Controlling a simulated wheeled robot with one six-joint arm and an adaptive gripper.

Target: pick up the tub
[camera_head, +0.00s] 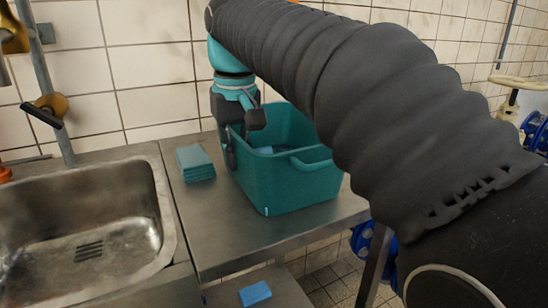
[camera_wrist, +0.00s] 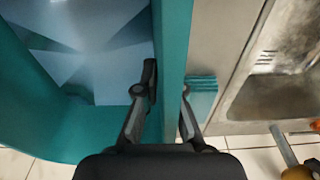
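The teal tub (camera_head: 300,188) stands upright on the steel counter, with a handle on its near side and some blue things inside. My gripper (camera_head: 242,140) points down at the tub's left wall, beside the back left corner. In the wrist view, my gripper (camera_wrist: 168,88) has one finger inside the tub and one outside, with the tub's wall (camera_wrist: 173,50) between them. Both fingertips appear to press against the wall, so the gripper looks shut on it. The tub appears to rest on the counter. My arm hides part of its back right side.
A stack of teal cloths (camera_head: 195,163) lies left of the tub, close to it. A steel sink (camera_head: 90,225) is farther left. A blue block (camera_head: 255,293) lies on a lower shelf. The tiled wall stands behind. The counter in front of the cloths is clear.

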